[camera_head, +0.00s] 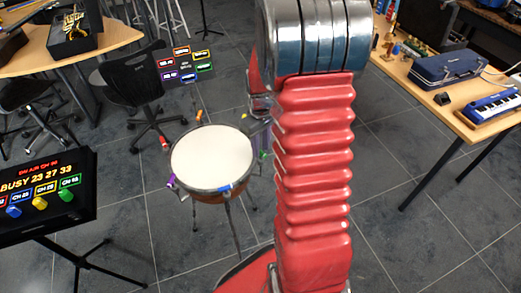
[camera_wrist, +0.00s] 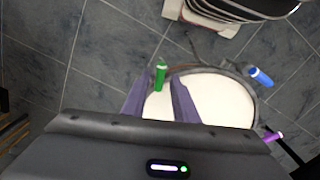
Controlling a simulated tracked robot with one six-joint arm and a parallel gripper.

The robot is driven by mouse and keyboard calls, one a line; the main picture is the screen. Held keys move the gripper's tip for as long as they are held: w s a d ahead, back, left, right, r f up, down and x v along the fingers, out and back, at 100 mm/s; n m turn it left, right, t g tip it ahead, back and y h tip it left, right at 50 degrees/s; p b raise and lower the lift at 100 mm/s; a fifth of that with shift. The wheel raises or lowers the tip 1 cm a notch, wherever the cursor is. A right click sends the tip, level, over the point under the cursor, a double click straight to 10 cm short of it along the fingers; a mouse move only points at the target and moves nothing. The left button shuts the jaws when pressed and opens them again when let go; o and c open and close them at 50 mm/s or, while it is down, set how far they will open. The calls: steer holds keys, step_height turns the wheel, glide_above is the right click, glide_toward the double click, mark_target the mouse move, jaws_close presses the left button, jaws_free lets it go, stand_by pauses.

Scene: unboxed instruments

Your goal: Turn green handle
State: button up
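A drum (camera_head: 212,158) with a white head and brown shell stands on a stand, with coloured handles around its rim. The green handle (camera_head: 263,155) is at the drum's right side in the head view, partly hidden by my red arm. In the wrist view the upright green handle (camera_wrist: 159,76) shows at the rim of the drum (camera_wrist: 213,98). My gripper (camera_wrist: 163,82) is open, and its two purple-grey fingers appear either side of the green handle. I cannot tell how far the fingertips are from it. Nothing is held.
A blue handle (camera_wrist: 260,76) and a purple handle (camera_wrist: 273,136) are on the rim to the right in the wrist view. A lit display panel (camera_head: 45,200) stands left of the drum. A wooden table (camera_head: 470,125) with a blue case is at right. Tiled floor lies between.

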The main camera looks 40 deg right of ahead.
mark_target(261, 151)
step_height(261, 151, up, 11)
stand_by(0.4)
steer(key=shift+a+r, duration=0.1)
steer(key=shift+r, duration=0.05)
steer(key=s+a+r+t, duration=0.3)
steer(key=s+a+r, duration=0.2)
steer(key=a+r, duration=0.55)
steer(key=s+a+r+m+t, duration=0.1)
steer(key=s+a+t, duration=0.1)
steer(key=s+a, duration=0.8)
steer(key=shift+a+t, duration=0.3)
steer(key=shift+a, duration=0.4)
steer(key=shift+r, duration=0.1)
steer(key=shift+a, duration=0.3)
